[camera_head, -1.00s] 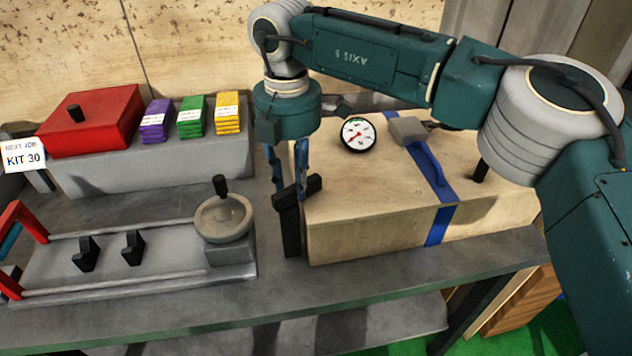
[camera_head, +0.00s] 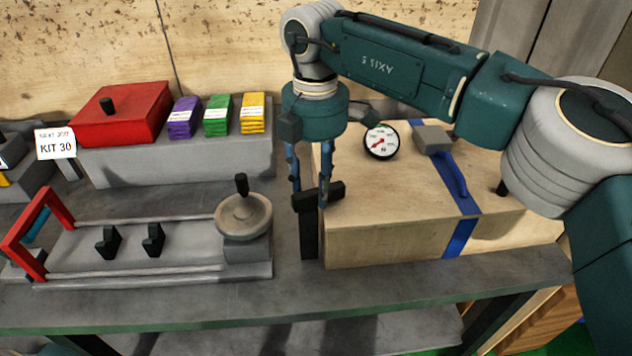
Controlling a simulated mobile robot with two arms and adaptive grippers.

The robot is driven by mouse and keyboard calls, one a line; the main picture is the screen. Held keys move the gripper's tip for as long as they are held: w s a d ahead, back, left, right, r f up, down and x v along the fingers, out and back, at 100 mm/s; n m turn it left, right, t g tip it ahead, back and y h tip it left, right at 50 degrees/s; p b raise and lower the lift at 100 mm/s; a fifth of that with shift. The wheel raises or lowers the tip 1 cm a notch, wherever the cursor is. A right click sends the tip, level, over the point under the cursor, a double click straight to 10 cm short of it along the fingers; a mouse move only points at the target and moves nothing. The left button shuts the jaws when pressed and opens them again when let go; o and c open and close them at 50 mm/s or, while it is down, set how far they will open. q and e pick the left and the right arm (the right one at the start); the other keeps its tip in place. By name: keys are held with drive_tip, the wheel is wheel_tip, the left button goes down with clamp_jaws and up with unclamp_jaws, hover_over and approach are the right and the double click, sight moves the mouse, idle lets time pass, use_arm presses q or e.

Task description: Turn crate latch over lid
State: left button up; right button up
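The wooden crate (camera_head: 400,240) with its flat wooden lid (camera_head: 400,190) stands on the right of the bench. The black T-shaped latch (camera_head: 308,235) is at the crate's left end, with an upright post and a crossbar near lid height. One end of the crossbar reaches over the lid's left front corner. My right gripper (camera_head: 310,197) points down at the latch. Its two blue fingers are apart, with the crossbar at their tips. Whether they touch it is unclear. My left gripper is not in view.
A dial gauge (camera_head: 381,141), a grey block (camera_head: 433,139) and a blue strap (camera_head: 460,235) are on the crate. A grey fixture with a handwheel (camera_head: 243,215) stands close left of the latch. A red box (camera_head: 120,120) and colored packs (camera_head: 218,114) are behind.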

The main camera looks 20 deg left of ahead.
sight(315, 188)
drive_tip(key=shift+r, duration=0.1)
wheel_tip(315, 188, up, 12)
idle(0.6)
